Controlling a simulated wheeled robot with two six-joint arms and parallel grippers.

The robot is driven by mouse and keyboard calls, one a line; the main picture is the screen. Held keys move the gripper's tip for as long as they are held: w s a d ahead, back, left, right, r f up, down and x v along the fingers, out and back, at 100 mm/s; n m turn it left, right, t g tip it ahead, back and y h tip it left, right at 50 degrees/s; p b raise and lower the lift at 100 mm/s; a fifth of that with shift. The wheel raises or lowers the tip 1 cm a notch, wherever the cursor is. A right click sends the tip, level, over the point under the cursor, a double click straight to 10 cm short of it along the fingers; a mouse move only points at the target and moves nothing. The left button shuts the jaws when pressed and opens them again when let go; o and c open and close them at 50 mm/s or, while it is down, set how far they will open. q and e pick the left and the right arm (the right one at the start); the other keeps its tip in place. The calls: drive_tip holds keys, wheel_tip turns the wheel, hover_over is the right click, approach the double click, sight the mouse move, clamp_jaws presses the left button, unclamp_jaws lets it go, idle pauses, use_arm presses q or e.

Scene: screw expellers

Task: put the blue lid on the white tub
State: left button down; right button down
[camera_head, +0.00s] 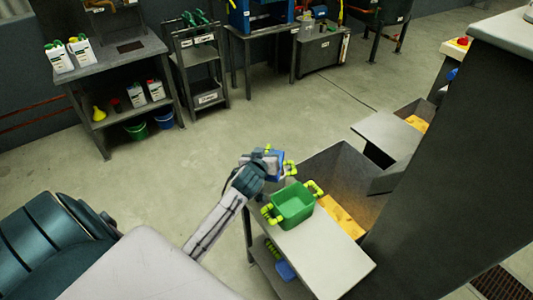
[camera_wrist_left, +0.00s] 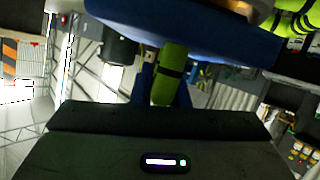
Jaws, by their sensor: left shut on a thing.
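My left gripper (camera_head: 268,166) is shut on a lime handle (camera_wrist_left: 168,75) of a blue object (camera_head: 277,158). The blue object fills the top of the left wrist view (camera_wrist_left: 190,38), and something tan shows at its upper edge. It is held up beside a green tub, over the far left end of a grey table. Whether this blue object is the lid or a tub, I cannot tell. I make out no white tub in these frames. My right gripper is not in view.
The green tub (camera_head: 293,205) with lime handles stands on the grey table (camera_head: 325,253). A blue item (camera_head: 286,271) is on its lower shelf. A grey hopper (camera_head: 345,165) with orange-yellow material adjoins it. White jugs (camera_head: 59,58) stand on a bench at the back left. The floor between is clear.

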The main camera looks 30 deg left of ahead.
use_arm(q)
drive_tip(key=c, duration=1.4)
unclamp_jaws()
drive_tip(key=b+v, duration=0.1)
drive_tip(key=v, duration=1.1)
drive_tip(key=shift+s, duration=0.1)
